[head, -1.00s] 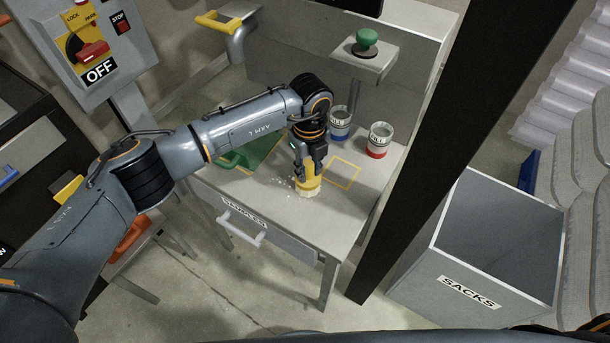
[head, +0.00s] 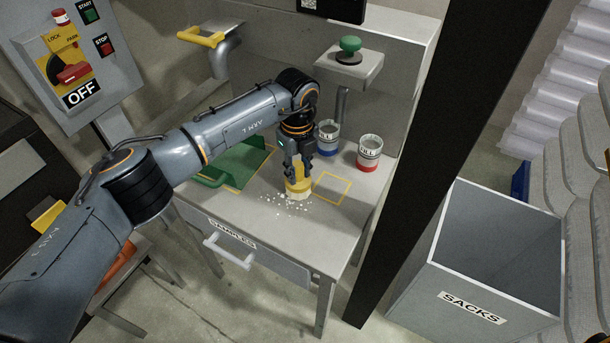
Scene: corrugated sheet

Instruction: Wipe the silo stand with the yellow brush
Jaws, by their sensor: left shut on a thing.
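The silo stand (head: 330,222) is a grey table with a front drawer labelled SAMPLES, below a grey hopper body. My left gripper (head: 297,174) points down over the middle of its top and is shut on the yellow brush (head: 297,186). The brush is upright, its pale bristles at the stand's top. Pale crumbs (head: 280,204) lie scattered in front and to the left of the brush. My right gripper is not in view.
A green dustpan-like tray (head: 232,163) lies left of the brush, a yellow outlined square (head: 332,188) right. Blue-banded (head: 328,138) and red-banded (head: 369,153) cups stand behind. A black post (head: 440,150) and SACKS bin (head: 480,307) stand right.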

